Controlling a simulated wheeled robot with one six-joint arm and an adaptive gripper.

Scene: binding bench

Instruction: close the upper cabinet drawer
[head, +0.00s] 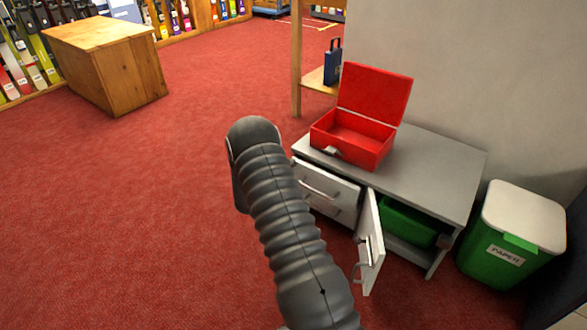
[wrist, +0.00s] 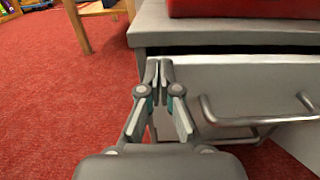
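The grey cabinet (head: 430,165) stands against the wall. Its upper drawer (head: 325,181) has a white front and a bar handle, and stands out a little from under the cabinet top. In the wrist view the upper drawer front (wrist: 245,80) fills the right side, with a dark gap above it and its handle (wrist: 255,121) at right. My gripper (wrist: 160,69) has its fingertips together with nothing between them, at the left end of the drawer front. I cannot tell whether they touch it. In the head view my arm hides the gripper.
An open red box (head: 350,137) sits on the cabinet top. The cabinet door (head: 369,240) hangs open, with a green bin (head: 408,222) inside. A green paper bin (head: 500,255) stands at right. A wooden block (head: 105,65) is far left; red carpet between is clear.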

